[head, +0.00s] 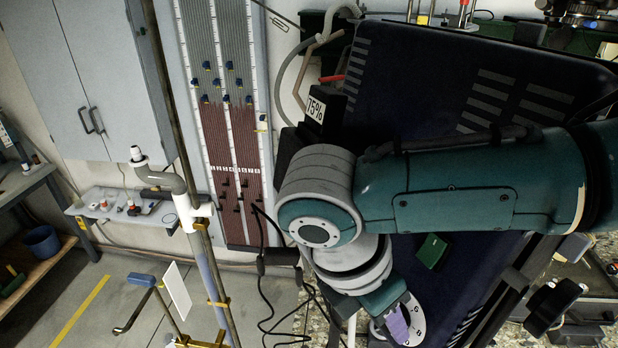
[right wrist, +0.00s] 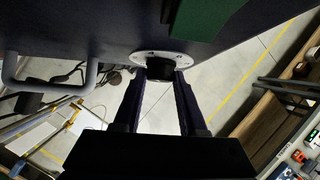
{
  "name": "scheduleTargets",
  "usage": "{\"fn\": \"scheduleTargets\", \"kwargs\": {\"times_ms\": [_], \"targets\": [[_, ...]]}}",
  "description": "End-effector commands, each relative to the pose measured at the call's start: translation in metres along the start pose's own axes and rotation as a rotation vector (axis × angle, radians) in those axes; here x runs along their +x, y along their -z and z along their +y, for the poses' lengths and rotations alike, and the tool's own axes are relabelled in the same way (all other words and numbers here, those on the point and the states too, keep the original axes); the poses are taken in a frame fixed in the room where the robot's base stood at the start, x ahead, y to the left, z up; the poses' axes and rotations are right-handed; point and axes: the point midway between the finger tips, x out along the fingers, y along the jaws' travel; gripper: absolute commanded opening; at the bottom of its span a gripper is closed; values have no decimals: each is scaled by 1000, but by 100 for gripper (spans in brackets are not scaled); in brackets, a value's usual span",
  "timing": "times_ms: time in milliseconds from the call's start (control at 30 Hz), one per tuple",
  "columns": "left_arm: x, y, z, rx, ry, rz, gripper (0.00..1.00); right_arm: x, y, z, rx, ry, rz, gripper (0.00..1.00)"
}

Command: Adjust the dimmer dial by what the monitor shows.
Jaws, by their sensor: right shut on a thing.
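The dimmer dial is a dark round knob (right wrist: 160,72) on a pale disc (right wrist: 148,59) with small marks, at the top middle of the right wrist view. The disc (head: 413,318) also shows at the bottom of the head view, partly covered by my gripper. My right gripper (right wrist: 160,80) has its two dark fingers on either side of the knob and is shut on it. In the head view this gripper (head: 395,322) is partly hidden by its own wrist. A small white panel reading "75%" (head: 315,108) sits left of my arm. No other screen is clearly readable. My left gripper is out of view.
The dial sits on a dark blue panel (head: 500,85) with grey slots. A grey handle (right wrist: 50,85) sticks out left of the dial. Black cables (head: 268,300) hang below. A tall tube board (head: 222,100) and a grey cabinet (head: 80,70) stand at left; some floor there is clear.

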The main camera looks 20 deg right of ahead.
Motion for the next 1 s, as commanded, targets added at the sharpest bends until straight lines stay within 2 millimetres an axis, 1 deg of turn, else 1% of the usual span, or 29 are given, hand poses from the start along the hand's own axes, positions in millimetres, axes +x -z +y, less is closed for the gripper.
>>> {"fn": "scheduleTargets", "kwargs": {"times_ms": [33, 300, 500, 767, 1000], "targets": [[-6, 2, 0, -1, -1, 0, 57, -2, -1, -2, 8, -11, 1, 0], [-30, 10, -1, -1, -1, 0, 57, -4, -1, -6, 106, -152, 2, 0], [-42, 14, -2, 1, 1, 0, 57, -1, 0, -8, 213, -305, 3, 0], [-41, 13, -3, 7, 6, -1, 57, 4, 3, -11, 354, -509, 3, 0], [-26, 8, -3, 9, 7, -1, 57, 9, 6, -13, 485, -695, 4, 0]]}}
